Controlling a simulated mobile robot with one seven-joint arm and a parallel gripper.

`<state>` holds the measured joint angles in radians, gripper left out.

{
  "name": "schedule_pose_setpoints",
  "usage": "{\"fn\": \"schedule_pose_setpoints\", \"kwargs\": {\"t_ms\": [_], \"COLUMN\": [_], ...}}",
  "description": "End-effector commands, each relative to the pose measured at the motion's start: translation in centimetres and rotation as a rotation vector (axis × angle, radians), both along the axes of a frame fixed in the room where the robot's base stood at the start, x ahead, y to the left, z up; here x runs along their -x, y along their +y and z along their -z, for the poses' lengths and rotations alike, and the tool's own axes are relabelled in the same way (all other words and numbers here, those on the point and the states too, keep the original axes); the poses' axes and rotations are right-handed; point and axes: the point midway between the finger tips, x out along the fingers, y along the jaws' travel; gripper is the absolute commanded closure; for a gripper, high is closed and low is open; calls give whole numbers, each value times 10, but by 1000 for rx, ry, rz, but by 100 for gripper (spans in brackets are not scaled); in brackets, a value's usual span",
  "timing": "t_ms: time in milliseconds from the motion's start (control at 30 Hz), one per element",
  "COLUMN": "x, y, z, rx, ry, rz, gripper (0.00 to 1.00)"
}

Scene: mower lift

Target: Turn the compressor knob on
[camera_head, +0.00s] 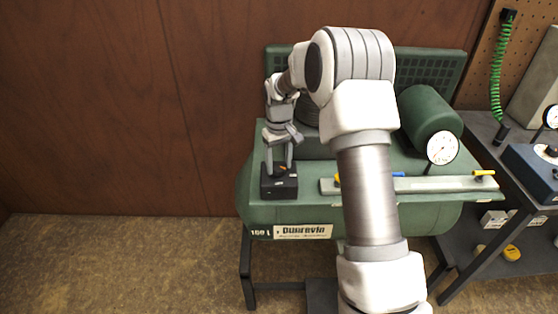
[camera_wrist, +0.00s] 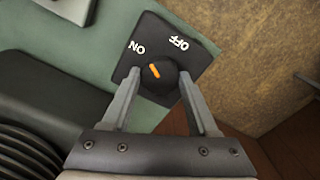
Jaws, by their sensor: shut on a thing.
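The compressor (camera_head: 262,212) is a green tank on a dark frame. A black switch box (camera_head: 279,187) stands on its left end. In the wrist view the switch plate (camera_wrist: 206,68) carries white ON and OFF labels. The round black knob (camera_wrist: 160,86) sits below the labels and has an orange mark. The mark points up and left, toward the ON label. My gripper (camera_head: 279,168) reaches down onto the box from above. In the wrist view my gripper (camera_wrist: 160,80) has one finger on each side of the knob and is shut on it.
A pressure gauge (camera_head: 442,148) and a bar with a yellow-handled valve (camera_head: 484,174) lie right of my arm. A dark workbench (camera_head: 480,128) stands at the right. A brown wall (camera_head: 100,100) is behind. The floor at the left is clear.

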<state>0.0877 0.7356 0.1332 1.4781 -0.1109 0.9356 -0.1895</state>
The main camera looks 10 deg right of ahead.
Motion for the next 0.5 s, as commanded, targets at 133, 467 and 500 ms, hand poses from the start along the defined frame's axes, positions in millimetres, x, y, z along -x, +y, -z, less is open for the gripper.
{"fn": "schedule_pose_setpoints", "kwargs": {"t_ms": [133,467,500], "x": [0,0,0], "y": [0,-1,0], "z": [-2,-1,-1], "rx": [0,0,0], "ry": [-1,-1,-1], "rz": [-136,-384,-408], "gripper": [96,96,96]}}
